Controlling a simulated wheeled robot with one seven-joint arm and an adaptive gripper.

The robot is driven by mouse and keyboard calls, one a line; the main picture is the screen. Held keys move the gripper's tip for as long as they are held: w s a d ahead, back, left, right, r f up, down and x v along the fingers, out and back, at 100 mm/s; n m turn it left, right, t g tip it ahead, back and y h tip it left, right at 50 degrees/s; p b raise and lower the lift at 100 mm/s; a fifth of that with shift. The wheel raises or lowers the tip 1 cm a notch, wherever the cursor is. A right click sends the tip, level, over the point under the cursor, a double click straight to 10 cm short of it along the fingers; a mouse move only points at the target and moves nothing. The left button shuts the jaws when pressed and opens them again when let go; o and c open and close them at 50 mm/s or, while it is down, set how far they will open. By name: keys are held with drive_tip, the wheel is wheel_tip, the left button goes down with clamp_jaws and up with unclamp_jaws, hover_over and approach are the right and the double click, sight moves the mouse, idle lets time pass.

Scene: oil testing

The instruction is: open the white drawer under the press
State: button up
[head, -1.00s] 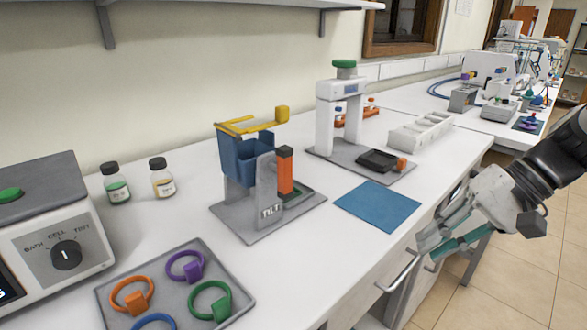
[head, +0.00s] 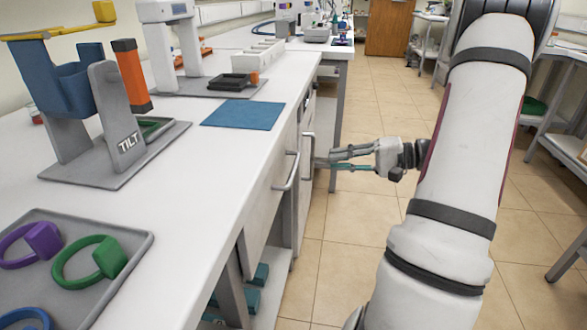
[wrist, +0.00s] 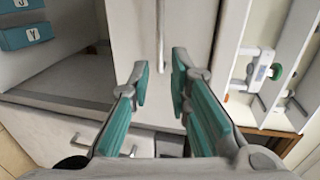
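The white drawer front (head: 268,190) is set in the bench front and carries a pale bar handle (head: 290,170). A second bar handle (head: 307,150) is on the white front just beyond it. My gripper (head: 318,160) is in front of the bench, pointing at these fronts near the farther handle. In the wrist view, my gripper (wrist: 160,78) is open, and a bar handle (wrist: 160,38) lies ahead, in line with the gap. I cannot tell contact.
The bench top holds a blue mat (head: 243,114), a black tray (head: 229,81), the tilt stand (head: 125,160) and a grey tray of rings (head: 135,238). Teal boxes (head: 238,300) sit on an open lower shelf. Tiled floor (head: 345,215) is free beside the bench.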

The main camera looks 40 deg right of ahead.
sight(295, 162)
drive_tip(key=b+x, duration=0.2)
drive_tip(key=x, duration=0.9)
drive_tip(key=shift+w+a, duration=0.1)
drive_tip(key=shift+w, duration=0.05)
clamp_jaws()
